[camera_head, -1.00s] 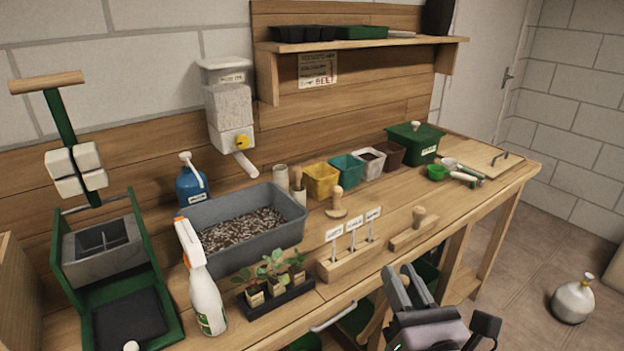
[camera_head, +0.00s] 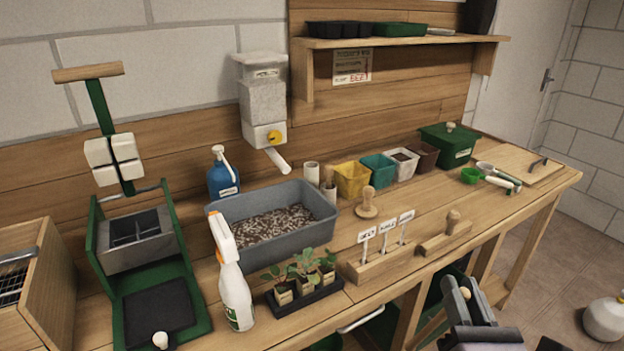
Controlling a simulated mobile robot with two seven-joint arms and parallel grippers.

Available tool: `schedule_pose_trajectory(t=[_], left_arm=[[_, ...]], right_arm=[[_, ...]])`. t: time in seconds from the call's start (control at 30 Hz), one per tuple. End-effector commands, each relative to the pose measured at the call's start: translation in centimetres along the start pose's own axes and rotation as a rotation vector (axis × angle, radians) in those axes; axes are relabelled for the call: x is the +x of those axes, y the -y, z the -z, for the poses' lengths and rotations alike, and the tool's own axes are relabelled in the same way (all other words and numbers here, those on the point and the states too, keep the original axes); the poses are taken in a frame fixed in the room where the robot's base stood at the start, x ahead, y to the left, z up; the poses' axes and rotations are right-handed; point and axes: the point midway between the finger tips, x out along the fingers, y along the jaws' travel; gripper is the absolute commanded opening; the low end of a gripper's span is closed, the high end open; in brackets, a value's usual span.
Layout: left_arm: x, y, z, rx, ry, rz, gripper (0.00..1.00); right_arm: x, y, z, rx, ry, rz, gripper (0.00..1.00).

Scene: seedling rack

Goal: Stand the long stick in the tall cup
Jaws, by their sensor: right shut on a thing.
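A tall pale cup (camera_head: 312,173) stands upright on the bench behind the grey tub. A second, shorter pale cup (camera_head: 329,190) with something dark in it stands close to its right. My right gripper (camera_head: 466,296) is low at the right, in front of the bench edge, well away from both cups. It is shut on a small pale thing (camera_head: 465,292) that shows between its fingers. Most of that thing is hidden, so I cannot tell its length or whether it is the long stick. No other long stick stands out. My left gripper is out of view.
The grey tub (camera_head: 330,222) of dark-and-light grains, a spray bottle (camera_head: 236,292), a seedling tray (camera_head: 305,290) and a label block (camera_head: 380,262) lie towards the front. Coloured pots, including a yellow one (camera_head: 352,180), stand right of the cups. Bare bench lies around the wooden stamp (camera_head: 367,208).

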Motion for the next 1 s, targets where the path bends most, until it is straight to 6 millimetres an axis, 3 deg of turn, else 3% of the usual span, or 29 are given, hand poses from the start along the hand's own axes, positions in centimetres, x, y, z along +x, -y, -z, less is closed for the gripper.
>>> schedule_pose_trajectory(t=[0.57,0.67,1.0], left_arm=[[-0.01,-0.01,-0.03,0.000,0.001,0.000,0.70],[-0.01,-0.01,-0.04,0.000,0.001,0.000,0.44],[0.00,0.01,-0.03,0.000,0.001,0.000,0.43]], right_arm=[[0.03,-0.06,0.01,-0.004,0.000,-0.005,0.00],[0.02,-0.06,-0.02,-0.003,0.001,-0.003,0.00],[0.01,-0.01,-0.01,0.000,0.002,-0.001,0.00]])
